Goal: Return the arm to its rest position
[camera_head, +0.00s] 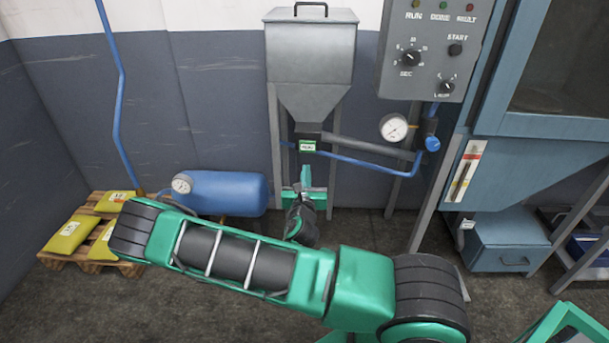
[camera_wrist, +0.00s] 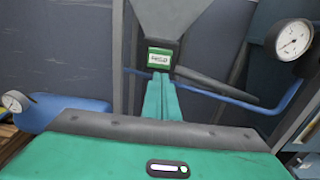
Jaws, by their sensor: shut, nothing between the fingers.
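My gripper (camera_head: 306,180) is in the middle of the head view, in front of the legs of a grey hopper (camera_head: 312,55). My green arm stretches across the lower part of that view, bent at a black joint on the left. In the wrist view my gripper (camera_wrist: 160,97) is shut, its two green fingers together and empty. The fingers point toward the hopper's dark outlet with a green label, which lies beyond them. I cannot tell the exact gap between the fingertips and the outlet.
A blue tank (camera_head: 222,192) with a gauge stands behind my arm. Yellow bags lie on a wooden pallet (camera_head: 90,262) at left. A control panel (camera_head: 432,50), a pressure gauge (camera_head: 394,128) and a blue cabinet (camera_head: 535,150) stand at right. Some floor is open.

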